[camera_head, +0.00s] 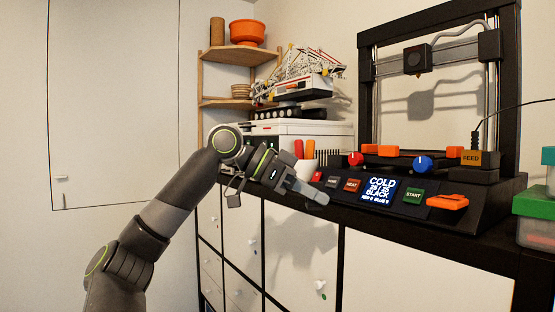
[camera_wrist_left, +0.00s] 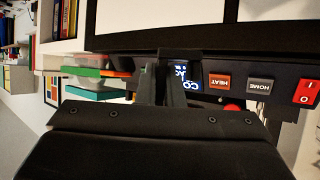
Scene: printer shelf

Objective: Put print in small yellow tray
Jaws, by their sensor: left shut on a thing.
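My left gripper (camera_head: 318,196) is at the front edge of the printer's control panel, left of its lit screen. In the left wrist view its dark fingers (camera_wrist_left: 163,85) are close together in front of the panel; what they grip is hidden. Orange pieces (camera_head: 386,150) lie along the printer's bed, and another orange piece (camera_head: 448,202) is on the panel right of the START button. I cannot tell which one is the print. I cannot make out a small yellow tray. My right gripper is in neither view.
The black printer frame (camera_head: 508,80) stands on a dark shelf unit with white doors (camera_head: 410,270). A white cup with red and orange handles (camera_head: 303,163) stands behind my gripper. Green-lidded boxes (camera_head: 535,204) are at the right. Space in front of the doors is free.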

